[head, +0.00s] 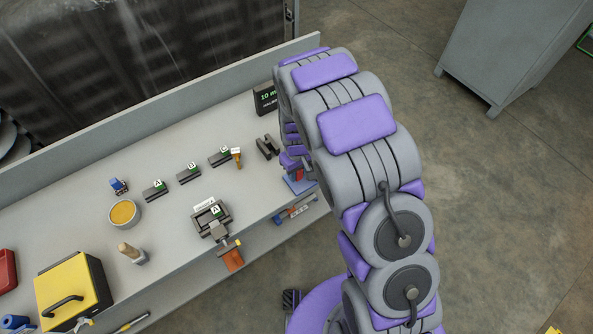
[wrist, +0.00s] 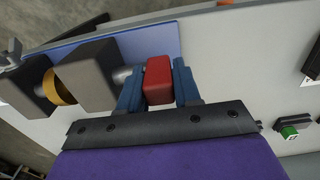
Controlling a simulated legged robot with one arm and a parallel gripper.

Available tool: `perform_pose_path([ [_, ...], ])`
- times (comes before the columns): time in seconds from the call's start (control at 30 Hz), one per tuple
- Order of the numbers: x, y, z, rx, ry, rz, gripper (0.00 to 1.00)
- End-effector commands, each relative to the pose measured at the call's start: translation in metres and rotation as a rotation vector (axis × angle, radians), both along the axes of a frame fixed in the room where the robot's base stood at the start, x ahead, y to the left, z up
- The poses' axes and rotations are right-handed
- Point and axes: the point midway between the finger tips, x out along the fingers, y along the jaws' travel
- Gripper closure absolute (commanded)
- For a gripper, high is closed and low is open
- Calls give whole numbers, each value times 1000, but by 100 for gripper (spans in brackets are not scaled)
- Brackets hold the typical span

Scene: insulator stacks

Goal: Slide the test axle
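In the wrist view, the test axle has a red end block (wrist: 158,80) and a grey metal shaft (wrist: 122,74). The shaft runs left into dark grey support blocks (wrist: 88,75). A yellow ring (wrist: 58,87) sits between the two blocks, over a blue base plate (wrist: 150,41). My gripper (wrist: 158,84) has one blue finger on each side of the red end, and both look in contact with it. In the head view my arm hides most of this fixture; part of its blue base (head: 300,184) shows at the bench's right end.
The grey bench (head: 75,220) holds several small dark blocks with green labels (head: 188,174), a bowl (head: 124,214), a brush (head: 131,252), a clamp-like fixture (head: 212,220) and a yellow case (head: 72,290). A dark sign (head: 265,98) stands behind. A cabinet (head: 510,50) is at right; open floor lies between.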

Motion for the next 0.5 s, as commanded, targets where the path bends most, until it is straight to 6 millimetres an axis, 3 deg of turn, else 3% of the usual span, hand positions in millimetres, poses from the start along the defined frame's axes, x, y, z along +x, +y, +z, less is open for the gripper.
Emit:
perform_pose_path([
  [0.27,-1,0,0,-3,2,-1,99],
  [0.5,-1,0,0,-3,3,-1,100],
])
